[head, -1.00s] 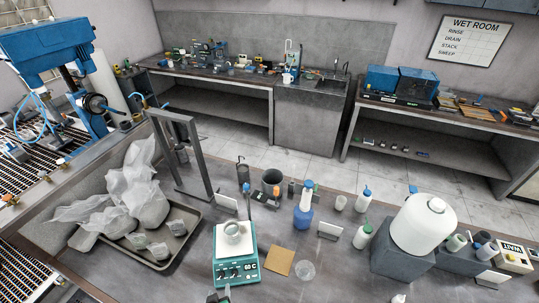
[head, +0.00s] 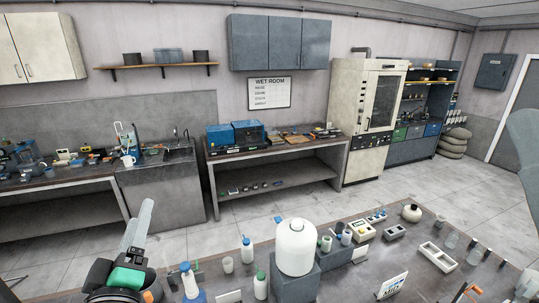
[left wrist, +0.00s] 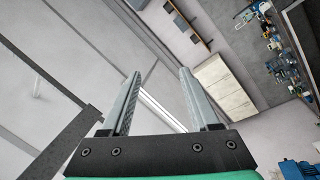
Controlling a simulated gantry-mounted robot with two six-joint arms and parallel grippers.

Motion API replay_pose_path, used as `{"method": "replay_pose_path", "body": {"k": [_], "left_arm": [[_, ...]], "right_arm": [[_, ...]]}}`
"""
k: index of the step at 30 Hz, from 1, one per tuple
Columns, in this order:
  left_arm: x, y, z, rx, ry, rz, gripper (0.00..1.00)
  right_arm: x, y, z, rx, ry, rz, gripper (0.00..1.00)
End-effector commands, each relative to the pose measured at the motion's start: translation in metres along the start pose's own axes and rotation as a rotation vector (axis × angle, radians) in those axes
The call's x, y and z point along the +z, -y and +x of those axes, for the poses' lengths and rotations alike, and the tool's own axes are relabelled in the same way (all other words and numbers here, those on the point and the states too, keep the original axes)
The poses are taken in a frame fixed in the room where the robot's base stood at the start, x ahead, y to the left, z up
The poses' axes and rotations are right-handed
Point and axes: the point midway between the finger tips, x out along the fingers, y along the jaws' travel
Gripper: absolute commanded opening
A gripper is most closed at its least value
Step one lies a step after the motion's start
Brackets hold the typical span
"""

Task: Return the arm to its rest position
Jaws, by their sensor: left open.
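My left gripper (head: 143,213) shows at the lower left of the head view, raised above the near bench with its grey fingers pointing up. In the left wrist view the two fingers of my left gripper (left wrist: 157,73) stand apart with nothing between them. That view looks past the fingers toward the wall, tilted. My right gripper is not in view.
The near bench holds a white jug (head: 296,247) on a grey block, a green-capped bottle (head: 260,286), a blue-capped bottle (head: 247,250) and a white tray (head: 437,257). Clear floor (head: 400,189) separates it from the back benches. A tall cream oven (head: 366,110) stands behind.

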Motion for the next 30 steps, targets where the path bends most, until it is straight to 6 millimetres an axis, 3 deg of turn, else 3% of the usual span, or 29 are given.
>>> {"method": "replay_pose_path", "body": {"k": [1,3,6,9,12,16,30], "left_arm": [[-0.028,-0.039,-0.007,0.094,-0.046,0.016,0.62],[-0.064,-0.088,-0.024,0.221,-0.110,0.066,0.62],[-0.110,-0.149,-0.063,0.395,-0.225,0.174,0.62],[-0.140,-0.189,-0.110,0.532,-0.356,0.352,0.62],[-0.141,-0.200,-0.127,0.564,-0.424,0.536,0.62],[-0.140,-0.201,-0.126,0.543,-0.459,0.663,0.62],[-0.139,-0.199,-0.125,0.536,-0.460,0.677,0.62]], "right_arm": [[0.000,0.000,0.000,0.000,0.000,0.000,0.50],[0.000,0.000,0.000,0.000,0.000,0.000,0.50],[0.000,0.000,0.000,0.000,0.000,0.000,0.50],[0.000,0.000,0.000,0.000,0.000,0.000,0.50],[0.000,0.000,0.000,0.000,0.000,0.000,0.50],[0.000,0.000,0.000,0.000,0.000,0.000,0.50],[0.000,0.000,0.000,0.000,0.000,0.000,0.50]]}}
